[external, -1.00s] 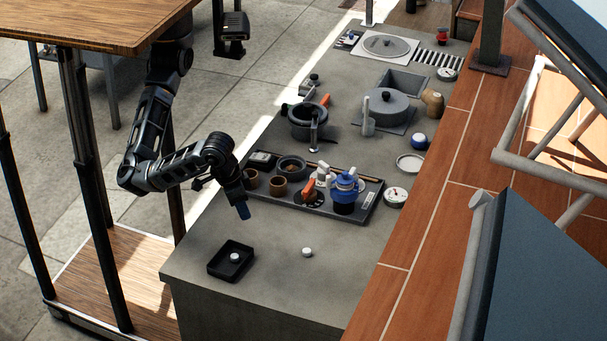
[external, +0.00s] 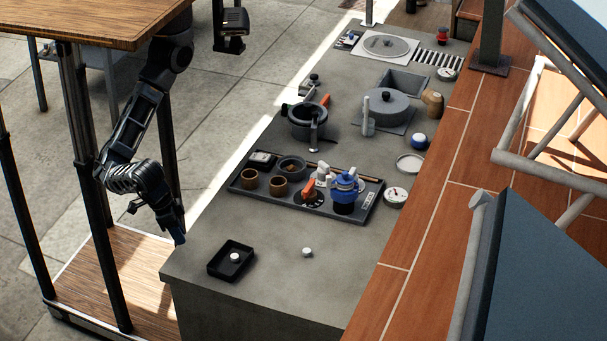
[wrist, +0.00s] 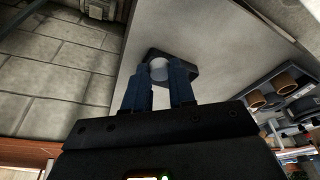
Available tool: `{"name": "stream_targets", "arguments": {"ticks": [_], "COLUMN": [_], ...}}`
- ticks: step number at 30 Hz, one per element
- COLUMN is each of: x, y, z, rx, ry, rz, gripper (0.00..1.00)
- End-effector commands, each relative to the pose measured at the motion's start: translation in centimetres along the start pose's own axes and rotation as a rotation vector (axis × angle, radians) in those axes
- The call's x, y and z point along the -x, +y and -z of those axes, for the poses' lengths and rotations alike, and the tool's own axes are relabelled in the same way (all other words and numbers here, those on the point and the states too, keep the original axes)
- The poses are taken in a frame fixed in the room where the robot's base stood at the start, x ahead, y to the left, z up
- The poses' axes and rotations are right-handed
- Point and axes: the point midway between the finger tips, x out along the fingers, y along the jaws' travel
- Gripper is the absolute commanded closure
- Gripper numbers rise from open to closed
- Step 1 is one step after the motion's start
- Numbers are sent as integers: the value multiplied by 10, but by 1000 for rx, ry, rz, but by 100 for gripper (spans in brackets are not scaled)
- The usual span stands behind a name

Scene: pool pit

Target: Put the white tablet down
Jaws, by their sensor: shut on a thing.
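My gripper (external: 179,238) points down beside the left edge of the counter, a little left of the black tray. In the wrist view its two blue fingers (wrist: 160,85) stand apart, with a pale round piece, apparently the white tablet (wrist: 158,69), between their tips. The tablet cannot be made out at the gripper in the external view. A small black square tray (external: 215,268) lies on the near counter with a white round piece (external: 235,257) in it. The tray (wrist: 186,68) shows behind the fingertips in the wrist view. Another white round piece (external: 307,252) lies on the bare counter.
A long dark tray (external: 300,207) holds brown cups (external: 279,186) and a blue-topped jar (external: 344,193). A mortar (external: 308,122) and a grey lidded pot (external: 387,108) stand farther back. Bare counter surrounds the black tray and the loose white piece.

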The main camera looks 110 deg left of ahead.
Motion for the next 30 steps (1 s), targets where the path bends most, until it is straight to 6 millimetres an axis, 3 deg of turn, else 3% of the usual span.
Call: {"name": "stream_targets", "arguments": {"ticks": [18, 23, 30], "x": [-90, -99, -129], "y": [11, 12, 12], "z": [86, 91, 82], "rx": [1, -1, -2], "ry": [-1, -1, 0], "rz": [2, 0, 2], "gripper": [100, 100, 100]}}
